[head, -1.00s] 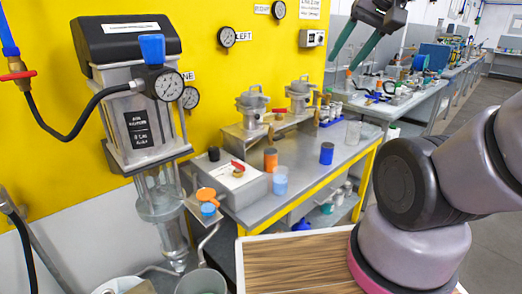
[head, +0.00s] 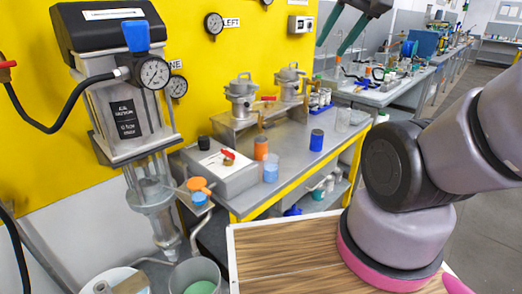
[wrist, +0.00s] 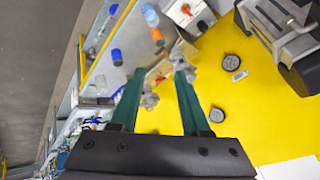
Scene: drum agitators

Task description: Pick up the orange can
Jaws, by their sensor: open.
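The orange can (head: 261,148) stands upright on the grey workbench (head: 298,160), just behind a light-blue clear cup (head: 271,168). In the wrist view, the can (wrist: 157,35) shows small near the top centre, beyond the fingertips. My gripper (head: 340,40) is at the top of the head view, raised well above the bench and apart from the can. Its two green fingers are spread with nothing between them; they also show in the wrist view (wrist: 158,75).
A dark-blue can (head: 317,140) and a clear cup (head: 343,120) stand to the right of the orange can. A grey box (head: 222,178) with a red-handled item is at its left. Metal pots (head: 241,98) stand behind. Bench space between the orange and blue cans is clear.

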